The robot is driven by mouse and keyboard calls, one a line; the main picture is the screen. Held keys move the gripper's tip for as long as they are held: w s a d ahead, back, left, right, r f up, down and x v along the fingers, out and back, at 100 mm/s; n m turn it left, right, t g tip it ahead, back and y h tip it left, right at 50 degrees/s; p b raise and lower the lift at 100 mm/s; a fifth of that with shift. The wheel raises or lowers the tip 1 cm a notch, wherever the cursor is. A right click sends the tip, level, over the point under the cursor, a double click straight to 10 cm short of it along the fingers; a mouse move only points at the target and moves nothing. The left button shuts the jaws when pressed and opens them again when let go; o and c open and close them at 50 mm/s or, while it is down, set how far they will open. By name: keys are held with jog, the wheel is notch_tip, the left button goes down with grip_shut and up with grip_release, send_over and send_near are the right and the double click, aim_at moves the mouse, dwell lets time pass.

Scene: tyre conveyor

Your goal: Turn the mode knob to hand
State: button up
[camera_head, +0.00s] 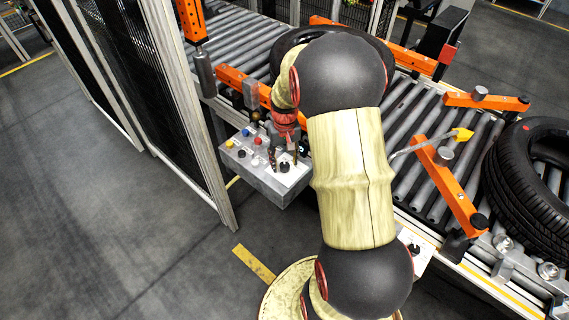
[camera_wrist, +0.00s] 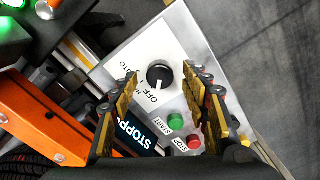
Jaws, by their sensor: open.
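The mode knob (camera_wrist: 159,74) is a round black knob on a white plate in the wrist view. Its white mark points down in the picture, towards the OFF label (camera_wrist: 156,96). An AUTO label is partly visible at the plate's left, near a finger; I cannot read a hand label. My gripper (camera_wrist: 165,76) is open, its two fingers on either side of the knob in the picture; contact cannot be told. In the head view my gripper (camera_head: 284,153) hangs over the grey control box (camera_head: 285,195), close to a black knob (camera_head: 284,167).
A green button (camera_wrist: 176,121), a red button (camera_wrist: 194,142) and a dark STOPP sign (camera_wrist: 137,135) are near the knob. Roller conveyors (camera_head: 400,112) with orange bars and a tyre (camera_head: 530,180) lie right. A mesh fence (camera_head: 185,110) stands left of the box.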

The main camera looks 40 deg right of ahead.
jog(key=shift+f, duration=0.55)
jog(key=c, duration=1.1)
jog(key=shift+c, duration=0.2)
